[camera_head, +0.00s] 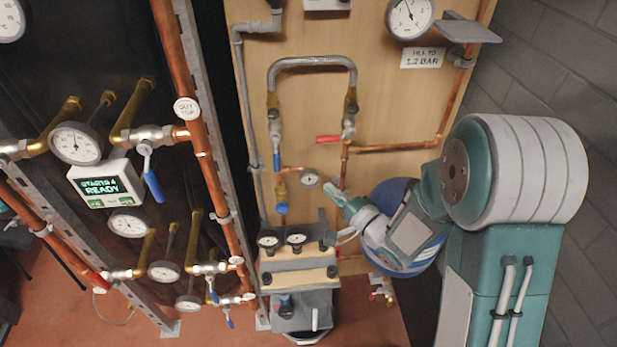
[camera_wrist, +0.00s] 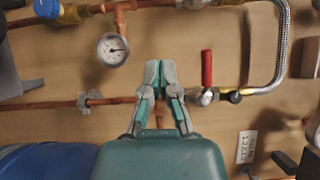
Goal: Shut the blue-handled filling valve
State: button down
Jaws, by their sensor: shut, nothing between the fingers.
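The blue-handled filling valve (camera_head: 276,160) is on the left leg of the braided filling loop in the head view. Its handle hangs down along the vertical pipe. In the wrist view, its handle is out of frame. A red-handled valve (camera_head: 328,139) is on the loop's right leg, its handle across the pipe; it also shows in the wrist view (camera_wrist: 207,70). My gripper (camera_head: 333,194) is below and right of the blue handle, apart from it, near the small gauge (camera_head: 310,178). In the wrist view, my gripper (camera_wrist: 160,72) has its fingertips together and empty, in front of a copper pipe.
A blue vessel (camera_head: 425,262) stands behind my arm. Copper pipe (camera_head: 395,147) runs across the wooden board. A shelf with two gauges (camera_head: 295,255) sits below the blue handle. Another blue handle (camera_head: 153,180) hangs on the separate left rig, beside a lit display (camera_head: 103,185).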

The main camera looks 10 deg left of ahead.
aim_at(276, 154)
jog(key=s+a+x, duration=0.1)
jog(key=s+x, duration=0.1)
jog(key=x, duration=1)
jog(key=shift+a, duration=0.4)
jog(key=shift+s+a+m, duration=0.15)
jog(key=shift+a+m, duration=0.1)
jog(key=shift+m, duration=0.15)
